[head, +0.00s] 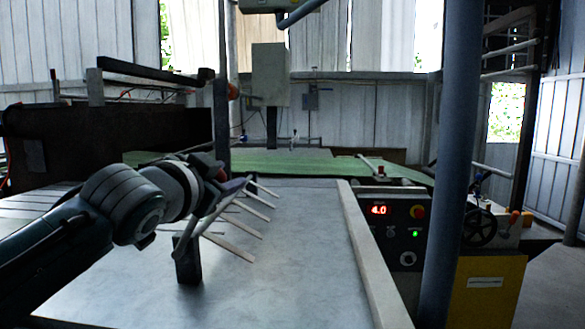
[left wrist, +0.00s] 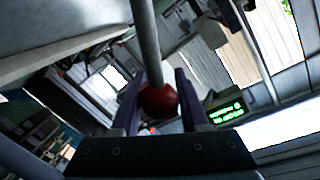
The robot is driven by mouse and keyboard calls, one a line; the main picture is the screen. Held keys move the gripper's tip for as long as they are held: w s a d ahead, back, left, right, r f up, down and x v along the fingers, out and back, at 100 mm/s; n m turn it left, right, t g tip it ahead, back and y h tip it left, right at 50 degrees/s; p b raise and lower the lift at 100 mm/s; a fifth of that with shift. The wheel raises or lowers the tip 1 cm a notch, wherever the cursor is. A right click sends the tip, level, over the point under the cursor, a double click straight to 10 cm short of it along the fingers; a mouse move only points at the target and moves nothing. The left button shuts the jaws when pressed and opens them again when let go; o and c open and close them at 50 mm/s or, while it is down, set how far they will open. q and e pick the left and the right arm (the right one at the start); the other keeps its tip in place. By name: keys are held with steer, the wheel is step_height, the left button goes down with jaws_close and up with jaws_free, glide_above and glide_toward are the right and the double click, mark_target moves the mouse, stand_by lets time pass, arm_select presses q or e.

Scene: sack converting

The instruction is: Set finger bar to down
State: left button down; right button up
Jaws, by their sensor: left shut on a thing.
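The finger bar (head: 204,223) is a grey bar at the left of the flat metal table, beside a dark post (head: 187,264). Several thin flat fingers (head: 231,246) reach from it to the right over the table. My left gripper (head: 220,175) is at the bar's upper end. In the left wrist view, its two purple-grey fingers (left wrist: 157,92) are shut on a red ball knob (left wrist: 159,101) at the end of a grey rod (left wrist: 146,40). In the head view the gripper partly hides the knob. My right gripper is in neither view.
The metal table (head: 300,270) is bare right of the fingers. A control panel (head: 398,238) with a red 4.0 readout, a blue-grey pillar (head: 447,170) and a black handwheel (head: 476,228) stand to the right. A green belt (head: 300,163) lies behind.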

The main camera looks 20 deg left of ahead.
arm_select(q)
steer(key=shift+d+f, duration=0.1)
steer(key=shift+f, duration=0.05)
steer(key=shift+c, duration=2.1)
jaws_free()
steer(key=s+d+r, duration=0.1)
steer(key=s, duration=0.8)
steer(key=shift+s, duration=0.35)
steer(key=shift+r, duration=0.1)
